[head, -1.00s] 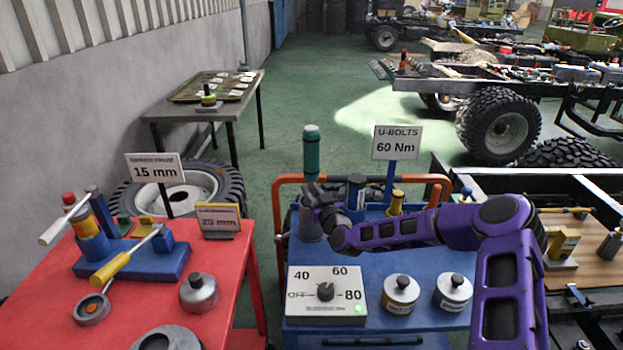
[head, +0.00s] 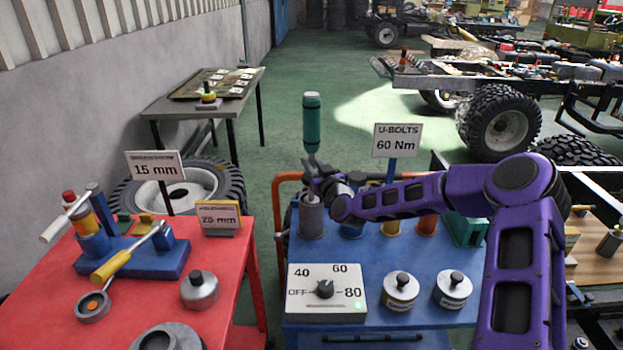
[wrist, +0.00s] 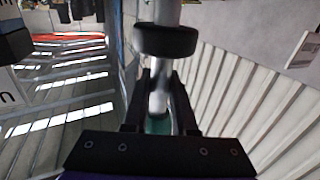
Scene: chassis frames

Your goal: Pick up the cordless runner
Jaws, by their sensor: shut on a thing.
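The cordless runner (head: 312,122) is upright, with a teal-green upper body and a narrower grey part below it. My gripper (head: 318,182) is shut on its grey part, above the grey cup (head: 312,218) at the back left of the blue cart. The runner's lower end is hidden by my gripper, so I cannot tell if it is clear of the cup. In the wrist view, my gripper's dark fingers (wrist: 160,105) flank a silver shaft (wrist: 165,12) with a black collar (wrist: 166,40); a bit of teal shows behind.
The blue cart (head: 400,262) carries a dial box (head: 326,290), two lidded grey pots (head: 400,290) and a "U-BOLTS 60 Nm" sign (head: 397,141) close behind my arm. An orange rail (head: 278,200) rims its back left. A red table (head: 60,310) stands left.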

